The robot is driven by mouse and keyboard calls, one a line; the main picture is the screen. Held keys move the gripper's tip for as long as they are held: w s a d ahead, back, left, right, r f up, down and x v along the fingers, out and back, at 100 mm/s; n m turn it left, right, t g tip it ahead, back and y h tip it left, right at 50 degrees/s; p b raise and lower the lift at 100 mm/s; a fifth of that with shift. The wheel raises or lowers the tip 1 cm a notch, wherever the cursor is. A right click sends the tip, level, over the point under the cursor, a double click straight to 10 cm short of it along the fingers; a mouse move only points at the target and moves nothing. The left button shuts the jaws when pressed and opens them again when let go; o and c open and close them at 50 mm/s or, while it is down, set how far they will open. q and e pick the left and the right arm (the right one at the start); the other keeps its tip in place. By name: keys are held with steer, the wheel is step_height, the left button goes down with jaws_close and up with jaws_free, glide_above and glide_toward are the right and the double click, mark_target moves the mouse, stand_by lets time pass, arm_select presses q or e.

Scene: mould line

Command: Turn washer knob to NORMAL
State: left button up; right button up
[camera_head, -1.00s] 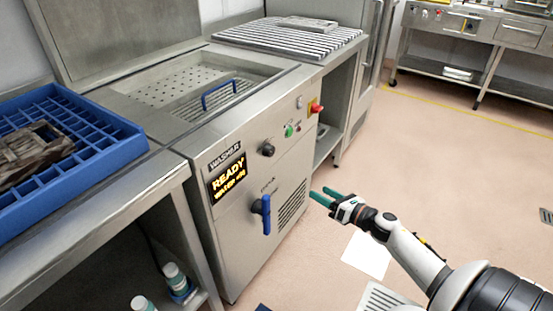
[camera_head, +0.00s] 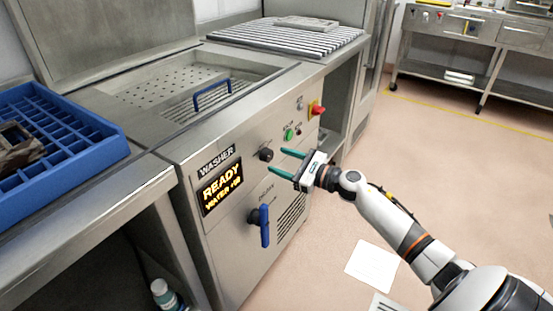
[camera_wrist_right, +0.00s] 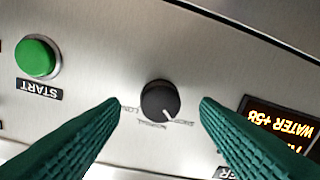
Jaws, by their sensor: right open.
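The washer (camera_head: 235,240) is a steel cabinet with a lit display (camera_head: 222,187) reading READY. Its black round knob (camera_head: 266,154) is on the front panel, right of the display. In the right wrist view the knob (camera_wrist_right: 160,100) has a white pointer line aimed to the lower right, with small labels around it, too small to read surely. My right gripper (camera_head: 281,161) is open, its two green fingers pointing at the knob. In the wrist view the fingertips (camera_wrist_right: 160,103) stand on either side of the knob, apart from it. My left gripper is not in view.
A green START button (camera_wrist_right: 36,58) and a red emergency button (camera_head: 317,109) sit right of the knob in the head view. A blue lever handle (camera_head: 264,226) is below. A blue rack (camera_head: 105,150) stands at left.

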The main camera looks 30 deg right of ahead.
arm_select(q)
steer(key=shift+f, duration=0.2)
arm_select(e)
steer(key=shift+x, duration=1.2)
steer(key=shift+c, duration=0.6)
steer(key=c, duration=0.9)
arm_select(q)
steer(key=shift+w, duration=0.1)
arm_select(e)
steer(key=shift+o, duration=0.2)
